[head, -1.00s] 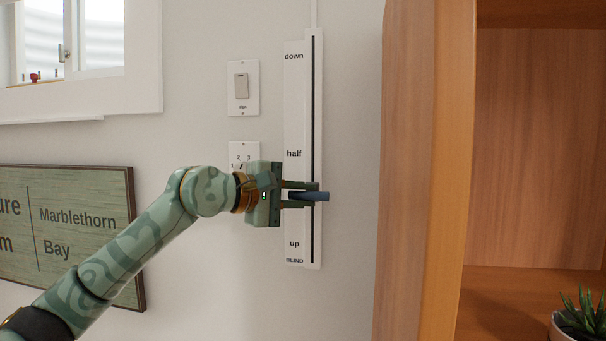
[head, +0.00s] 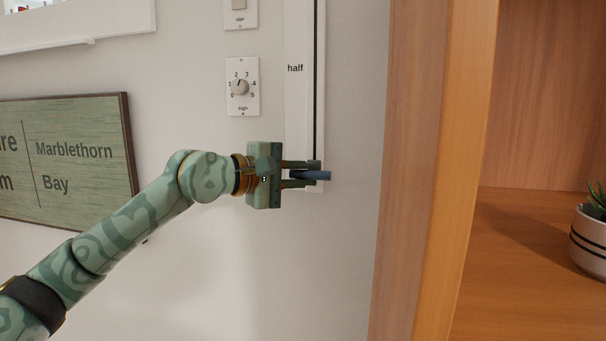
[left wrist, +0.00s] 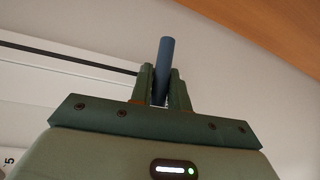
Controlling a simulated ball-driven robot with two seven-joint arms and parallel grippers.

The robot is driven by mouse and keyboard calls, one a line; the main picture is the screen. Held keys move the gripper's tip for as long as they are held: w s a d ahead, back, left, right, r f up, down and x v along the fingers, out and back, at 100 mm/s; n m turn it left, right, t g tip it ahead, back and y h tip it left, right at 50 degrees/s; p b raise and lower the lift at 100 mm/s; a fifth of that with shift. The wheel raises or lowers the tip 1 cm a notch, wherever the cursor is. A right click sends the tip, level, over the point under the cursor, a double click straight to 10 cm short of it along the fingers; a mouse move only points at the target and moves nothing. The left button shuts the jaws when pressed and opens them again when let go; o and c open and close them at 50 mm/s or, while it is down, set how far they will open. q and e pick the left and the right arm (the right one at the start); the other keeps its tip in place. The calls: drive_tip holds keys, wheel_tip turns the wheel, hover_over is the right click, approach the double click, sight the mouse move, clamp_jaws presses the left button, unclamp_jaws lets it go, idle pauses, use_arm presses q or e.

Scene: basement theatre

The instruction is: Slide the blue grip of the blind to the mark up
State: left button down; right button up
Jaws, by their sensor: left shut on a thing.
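The blind's white panel (head: 299,110) runs down the wall in the head view, with a dark vertical slot (head: 316,90) and the word "half" (head: 295,68). The blue grip (head: 322,175) is a short rod near the panel's bottom end, well below "half". In the left wrist view the blue grip (left wrist: 165,58) stands between the two fingers (left wrist: 163,88). My right gripper is not in view.
A dial plate (head: 241,87) and a switch plate (head: 240,12) are on the wall left of the panel. A green sign (head: 75,150) hangs further left. A wooden shelf unit (head: 425,170) stands close on the right, holding a potted plant (head: 590,240).

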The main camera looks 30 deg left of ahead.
use_arm(q)
drive_tip(key=c, duration=1.4)
unclamp_jaws()
drive_tip(key=shift+f, duration=0.55)
drive_tip(key=shift+o, duration=0.2)
drive_tip(key=shift+r, duration=0.1)
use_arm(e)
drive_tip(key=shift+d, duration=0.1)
